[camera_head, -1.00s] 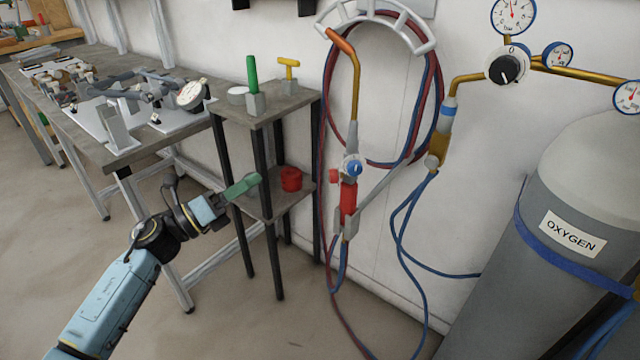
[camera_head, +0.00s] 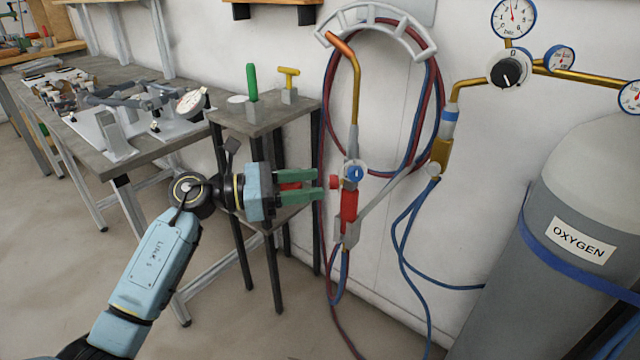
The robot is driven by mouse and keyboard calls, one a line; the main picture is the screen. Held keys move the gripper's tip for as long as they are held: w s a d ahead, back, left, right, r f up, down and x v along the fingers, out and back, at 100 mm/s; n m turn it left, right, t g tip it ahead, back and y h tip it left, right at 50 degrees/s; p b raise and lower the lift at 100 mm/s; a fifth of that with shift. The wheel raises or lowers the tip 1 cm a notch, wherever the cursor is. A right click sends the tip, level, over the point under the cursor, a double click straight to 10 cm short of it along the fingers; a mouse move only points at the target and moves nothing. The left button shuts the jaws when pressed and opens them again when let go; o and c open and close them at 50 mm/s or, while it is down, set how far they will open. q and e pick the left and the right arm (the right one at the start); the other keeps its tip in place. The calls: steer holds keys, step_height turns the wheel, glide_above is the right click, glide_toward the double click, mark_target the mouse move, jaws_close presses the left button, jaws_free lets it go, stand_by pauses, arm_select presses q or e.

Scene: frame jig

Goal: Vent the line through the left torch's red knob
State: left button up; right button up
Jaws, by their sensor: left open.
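The left torch (camera_head: 349,205) hangs upright on the wall, with a red handle and a brass neck ending in a copper tip. Its red knob (camera_head: 333,182) sticks out on the left side, beside a blue knob (camera_head: 356,173) facing me. My left gripper (camera_head: 316,187) is open, its two green fingers pointing right, one above the other. In the picture the fingertips end just left of the red knob; I cannot tell the distance in depth. No contact shows. My right gripper is not in view.
A small stand (camera_head: 262,123) with a green-handled tool and a yellow T-handle is behind my left arm. A red object (camera_head: 290,186) on its lower shelf is partly hidden. Hoses (camera_head: 408,222) hang around and right of the torch. An oxygen cylinder (camera_head: 540,280) stands at right.

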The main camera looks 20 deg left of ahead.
mark_target(335, 182)
arm_select(q)
steer(key=shift+x, duration=1.45)
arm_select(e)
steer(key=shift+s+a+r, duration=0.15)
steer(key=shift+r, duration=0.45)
arm_select(q)
steer(key=shift+c, duration=0.3)
steer(key=c, duration=0.9)
steer(key=shift+n+p, duration=3.4)
steer(key=shift+p, duration=0.3)
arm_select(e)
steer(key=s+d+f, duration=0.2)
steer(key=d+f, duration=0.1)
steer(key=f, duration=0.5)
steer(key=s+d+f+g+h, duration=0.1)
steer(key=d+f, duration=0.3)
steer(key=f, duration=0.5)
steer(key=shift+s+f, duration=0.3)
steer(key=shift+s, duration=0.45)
arm_select(q)
steer(key=o, duration=1)
steer(key=shift+c, duration=0.2)
